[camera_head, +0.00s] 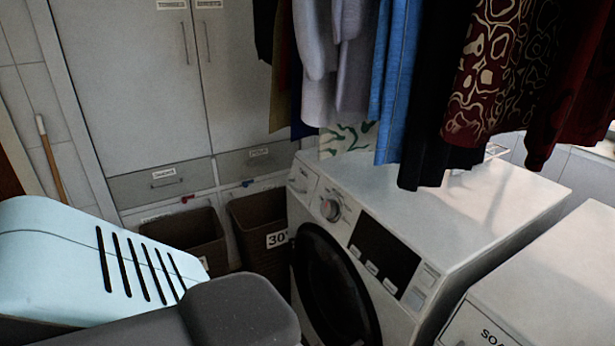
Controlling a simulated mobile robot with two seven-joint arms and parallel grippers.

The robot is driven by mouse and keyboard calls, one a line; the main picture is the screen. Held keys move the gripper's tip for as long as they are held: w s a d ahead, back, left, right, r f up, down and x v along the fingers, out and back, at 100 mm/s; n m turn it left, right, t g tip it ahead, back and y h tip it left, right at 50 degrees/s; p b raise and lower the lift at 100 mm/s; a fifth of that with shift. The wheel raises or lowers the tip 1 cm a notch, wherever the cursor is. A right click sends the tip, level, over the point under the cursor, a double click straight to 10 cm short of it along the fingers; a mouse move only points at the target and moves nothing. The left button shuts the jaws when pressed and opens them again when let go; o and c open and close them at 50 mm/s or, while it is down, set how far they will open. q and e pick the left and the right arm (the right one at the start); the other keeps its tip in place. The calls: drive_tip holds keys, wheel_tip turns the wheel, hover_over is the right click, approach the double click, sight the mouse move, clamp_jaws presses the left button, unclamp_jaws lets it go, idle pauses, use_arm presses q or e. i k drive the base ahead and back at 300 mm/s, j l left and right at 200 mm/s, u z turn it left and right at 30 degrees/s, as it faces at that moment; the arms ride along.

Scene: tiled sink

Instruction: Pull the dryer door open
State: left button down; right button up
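A white front-loading machine (470,215) stands in the centre right of the head view, with a knob and a dark display panel on its front. Its round dark door (335,285) looks shut, and its lower part is cut off by the picture's bottom edge. A second white machine (545,285) stands at the lower right, with a drawer label of which only the start can be read; its door is out of view. I cannot tell from any label which one is the dryer. Neither of my grippers shows; only larger parts of my body fill the lower left.
Hanging clothes (400,80) cover the space above the centre machine and overlap its top. Dark baskets (262,225) stand left of it, in front of grey cabinets (135,75). A stick (50,160) leans at the far left. The floor is hardly visible.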

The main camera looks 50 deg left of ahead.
sight(336, 305)
drive_tip(key=u, duration=1.35)
